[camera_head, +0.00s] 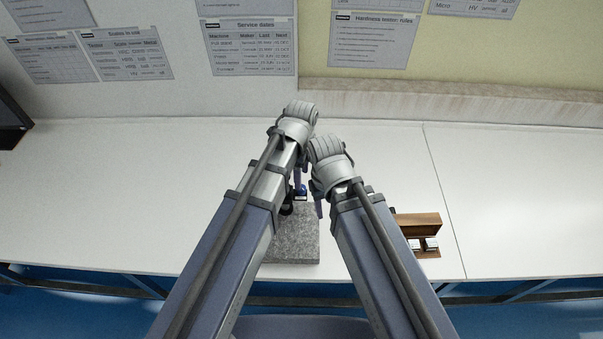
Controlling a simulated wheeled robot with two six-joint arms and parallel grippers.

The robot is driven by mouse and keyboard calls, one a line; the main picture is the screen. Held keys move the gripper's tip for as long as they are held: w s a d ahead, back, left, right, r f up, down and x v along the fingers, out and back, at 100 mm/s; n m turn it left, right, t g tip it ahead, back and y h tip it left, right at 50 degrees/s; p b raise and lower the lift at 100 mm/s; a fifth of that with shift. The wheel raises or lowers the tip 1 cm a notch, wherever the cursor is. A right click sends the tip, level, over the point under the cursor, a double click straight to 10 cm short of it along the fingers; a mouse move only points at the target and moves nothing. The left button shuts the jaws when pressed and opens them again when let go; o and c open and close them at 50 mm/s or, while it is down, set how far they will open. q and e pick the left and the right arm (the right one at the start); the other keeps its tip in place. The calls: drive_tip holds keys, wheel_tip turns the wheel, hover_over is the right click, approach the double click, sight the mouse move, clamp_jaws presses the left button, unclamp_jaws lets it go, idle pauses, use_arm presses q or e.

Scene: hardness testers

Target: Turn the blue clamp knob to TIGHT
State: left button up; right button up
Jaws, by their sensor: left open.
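A small blue knob (301,189) shows in the gap between my two arms, above the back part of a speckled grey stone base (294,242). Only a little of the knob is visible, and its pointer and any TIGHT marking cannot be made out. My left gripper (290,204) is mostly hidden behind its own arm. Dark parts of it show close beside the knob, at its lower left. It is open, and whether it touches the knob cannot be told. My right arm folds down just right of the knob, and its gripper is hidden behind the arm.
An open brown wooden box (418,222) with small metal blocks (431,244) sits right of my right arm. A dark object (12,125) stands at the far left. Printed sheets hang on the wall behind.

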use_arm(q)
wheel_tip(320, 180, up, 2)
drive_tip(key=shift+r+p, duration=0.2)
drive_tip(key=shift+p, duration=0.5)
use_arm(e)
wheel_tip(320, 180, up, 2)
drive_tip(key=shift+r, duration=0.15)
use_arm(q)
drive_tip(key=shift+f, duration=0.1)
drive_tip(key=n, duration=0.4)
drive_tip(key=shift+n, duration=0.4)
drive_tip(key=n, duration=0.4)
wheel_tip(320, 180, down, 8)
drive_tip(key=b, duration=0.8)
use_arm(e)
wheel_tip(320, 180, down, 8)
